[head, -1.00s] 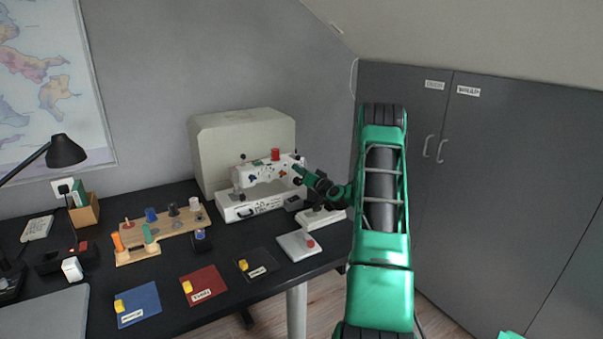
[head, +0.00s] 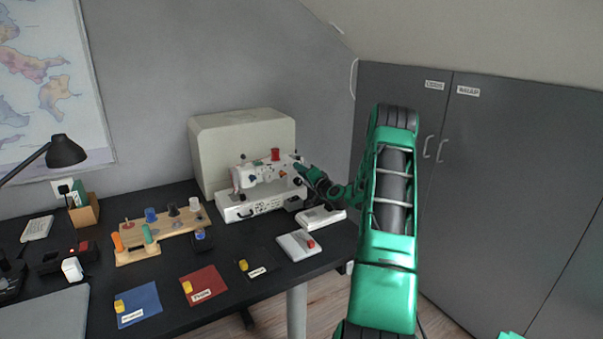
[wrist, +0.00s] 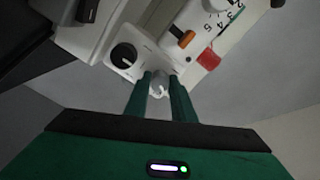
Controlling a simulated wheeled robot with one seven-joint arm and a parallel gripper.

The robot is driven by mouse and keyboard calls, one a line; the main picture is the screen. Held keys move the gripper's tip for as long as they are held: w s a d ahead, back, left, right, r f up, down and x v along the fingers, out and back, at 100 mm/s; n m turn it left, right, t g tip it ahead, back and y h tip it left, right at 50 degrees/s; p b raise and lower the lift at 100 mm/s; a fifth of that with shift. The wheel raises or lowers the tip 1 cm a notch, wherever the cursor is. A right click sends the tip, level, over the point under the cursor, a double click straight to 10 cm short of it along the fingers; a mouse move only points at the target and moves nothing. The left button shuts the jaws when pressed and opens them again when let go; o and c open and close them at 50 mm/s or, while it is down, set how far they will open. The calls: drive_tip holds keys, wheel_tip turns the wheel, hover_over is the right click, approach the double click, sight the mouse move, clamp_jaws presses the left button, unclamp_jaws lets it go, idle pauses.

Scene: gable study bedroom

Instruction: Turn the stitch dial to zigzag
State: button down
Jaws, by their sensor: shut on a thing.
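My gripper (wrist: 161,84) is at the machine's right end. Its two green fingers are closed on a small pale knob (wrist: 160,90), seen between the fingertips. No stitch symbols are readable around it, so I cannot tell its setting. In the head view, the fingertips of my gripper (head: 298,168) meet the machine's upper right.
A red spool (head: 275,154) stands on the machine. A wooden spool rack (head: 160,228) stands left. Grey wardrobe doors (head: 500,180) close off the right.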

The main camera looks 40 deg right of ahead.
drive_tip(key=shift+s+d+f, duration=0.2)
drive_tip(key=shift+f, duration=0.05)
drive_tip(key=c, duration=1.5)
unclamp_jaws()
drive_tip(key=shift+w+a+r, duration=0.1)
drive_tip(key=shift+r, duration=0.05)
drive_tip(key=shift+w+a+r, duration=0.15)
drive_tip(key=shift+r, duration=0.05)
drive_tip(key=shift+f, duration=0.1)
